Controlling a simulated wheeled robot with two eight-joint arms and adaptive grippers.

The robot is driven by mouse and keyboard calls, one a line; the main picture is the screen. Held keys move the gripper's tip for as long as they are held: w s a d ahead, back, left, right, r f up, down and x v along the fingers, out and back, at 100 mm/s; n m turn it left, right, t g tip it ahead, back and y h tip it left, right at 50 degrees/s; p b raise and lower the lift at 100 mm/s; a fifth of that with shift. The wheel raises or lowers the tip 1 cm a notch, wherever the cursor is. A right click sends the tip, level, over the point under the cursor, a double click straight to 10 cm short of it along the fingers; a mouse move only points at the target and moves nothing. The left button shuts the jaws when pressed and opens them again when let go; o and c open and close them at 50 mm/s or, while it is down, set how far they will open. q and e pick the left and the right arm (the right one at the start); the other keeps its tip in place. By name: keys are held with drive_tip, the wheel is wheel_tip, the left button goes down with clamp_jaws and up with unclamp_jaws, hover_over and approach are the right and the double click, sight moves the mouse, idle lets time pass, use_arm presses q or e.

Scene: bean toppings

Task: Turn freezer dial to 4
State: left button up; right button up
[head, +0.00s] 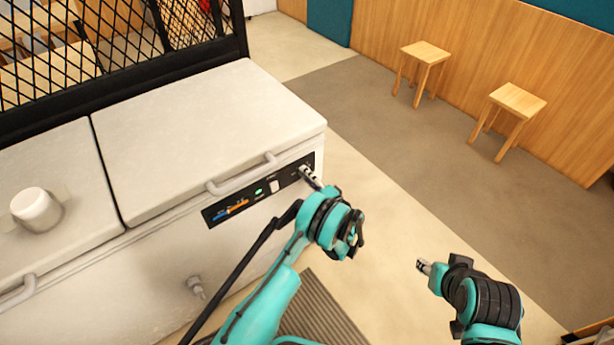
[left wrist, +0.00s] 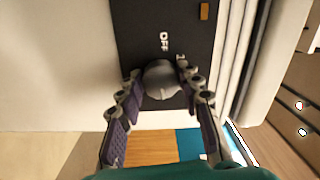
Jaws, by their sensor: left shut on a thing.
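The freezer (head: 212,110) is a white chest with lids and handles. Its black control panel (head: 239,206) is on the front, with a coloured strip and a green light. The round grey dial (left wrist: 163,80) shows in the left wrist view on the black panel (left wrist: 135,18), below the word OFF. My left gripper (head: 306,173) reaches the right end of the panel; in the left wrist view its fingers (left wrist: 160,78) close on both sides of the dial. The number at the dial is not readable. My right gripper (head: 423,266) hangs away from the freezer; its jaw opening is unclear.
A white cup-like container (head: 36,209) stands on the left lid. A handle (head: 243,175) juts out above the panel. Two wooden stools (head: 425,55) (head: 517,101) stand by the far wall. The floor right of the freezer is clear.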

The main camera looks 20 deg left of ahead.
use_arm(q)
drive_tip(key=o, duration=1.2)
drive_tip(key=shift+c, duration=0.2)
drive_tip(key=v, duration=1.2)
